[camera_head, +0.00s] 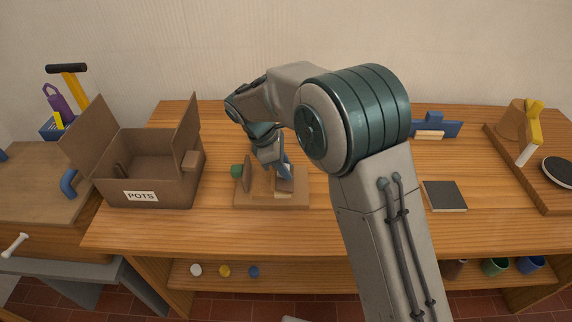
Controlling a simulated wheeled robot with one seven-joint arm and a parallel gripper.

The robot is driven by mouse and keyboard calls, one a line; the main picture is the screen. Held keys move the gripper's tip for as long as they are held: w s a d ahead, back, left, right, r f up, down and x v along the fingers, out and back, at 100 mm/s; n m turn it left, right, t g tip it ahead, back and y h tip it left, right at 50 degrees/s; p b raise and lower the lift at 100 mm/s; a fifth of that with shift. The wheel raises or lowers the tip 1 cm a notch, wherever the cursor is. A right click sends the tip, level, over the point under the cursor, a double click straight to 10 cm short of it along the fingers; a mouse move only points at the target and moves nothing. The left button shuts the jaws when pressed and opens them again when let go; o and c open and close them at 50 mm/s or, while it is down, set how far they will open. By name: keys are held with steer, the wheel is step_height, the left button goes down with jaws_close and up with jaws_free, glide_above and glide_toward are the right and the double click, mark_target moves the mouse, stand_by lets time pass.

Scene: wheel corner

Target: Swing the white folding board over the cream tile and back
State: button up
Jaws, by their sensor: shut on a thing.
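A small wooden base (243,201) lies on the bench left of centre, under my gripper. A brown upright piece (247,174) and a green knob (237,171) are at its left side. A pale cream piece (283,195) shows low at its right front, probably the cream tile. My gripper (276,166) points down over the base, with a blue part (287,171) beside its tips. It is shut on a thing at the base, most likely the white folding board. The arm's wrist and fingers cover most of it, so its tilt and the grip cannot be made out.
An open cardboard box (165,190) marked POTS stands close on the left. A dark square slab (445,196) lies right of my arm. A blue holder (437,127) stands behind. A wooden board (540,178) with a black disc is at far right. The front bench strip is clear.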

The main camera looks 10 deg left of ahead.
steer(key=shift+s+a+h+p, duration=0.15)
steer(key=shift+a+h+p, duration=0.2)
steer(key=shift+h+p, duration=0.45)
steer(key=shift+a+f+t+h+p, duration=0.3)
steer(key=shift+f+t+h+p, duration=0.1)
steer(key=shift+h+p, duration=0.25)
steer(key=o, duration=1)
steer(key=v, duration=1.3)
steer(key=shift+a+r, duration=0.25)
steer(key=shift+r, duration=0.05)
